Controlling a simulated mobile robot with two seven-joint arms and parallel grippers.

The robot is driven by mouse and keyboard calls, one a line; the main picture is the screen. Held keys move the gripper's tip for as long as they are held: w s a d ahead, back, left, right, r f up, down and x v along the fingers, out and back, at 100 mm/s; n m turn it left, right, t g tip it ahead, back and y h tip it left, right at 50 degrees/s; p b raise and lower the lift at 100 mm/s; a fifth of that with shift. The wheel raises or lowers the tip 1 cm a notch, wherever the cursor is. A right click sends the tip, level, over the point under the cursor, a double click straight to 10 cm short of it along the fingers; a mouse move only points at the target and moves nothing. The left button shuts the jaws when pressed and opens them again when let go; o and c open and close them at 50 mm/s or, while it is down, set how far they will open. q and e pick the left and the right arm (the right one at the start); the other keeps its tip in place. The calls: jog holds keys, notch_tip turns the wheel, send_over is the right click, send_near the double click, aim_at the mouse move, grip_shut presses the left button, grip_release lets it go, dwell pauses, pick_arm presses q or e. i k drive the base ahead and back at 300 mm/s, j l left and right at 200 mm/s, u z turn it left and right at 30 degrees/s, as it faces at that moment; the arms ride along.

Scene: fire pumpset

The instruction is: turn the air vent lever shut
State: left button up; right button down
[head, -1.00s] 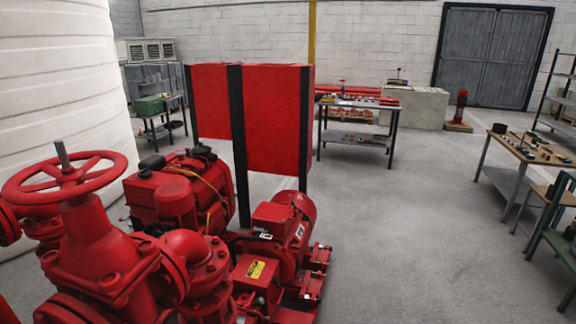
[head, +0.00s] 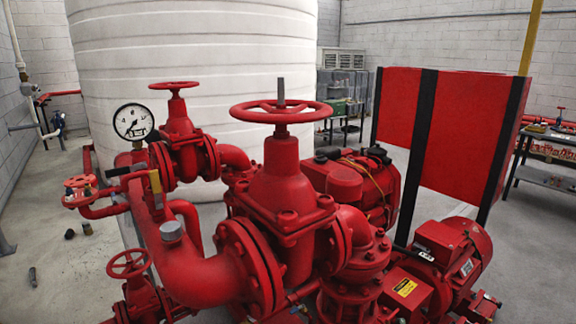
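The red pump pipework (head: 195,275) fills the lower left and middle of the head view. A small upright yellow handle (head: 155,182) stands on top of the big red pipe, below the pressure gauge (head: 133,122). It looks like the air vent lever, but I cannot be sure. A short dark lever (head: 118,171) lies roughly level just left of it, beside the gauge's base. Both are small, and their exact joints are hard to make out. Neither of my grippers is in view.
A large red handwheel valve (head: 281,112) rises in the middle, with a smaller handwheel valve (head: 175,86) behind it. A white tank (head: 200,60) stands behind the pump. A red panel (head: 450,120) and a motor (head: 455,250) are at right. Floor is open at far left.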

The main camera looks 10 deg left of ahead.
aim_at(156, 185)
jog(key=j+u, duration=0.15)
jog(key=u, duration=1)
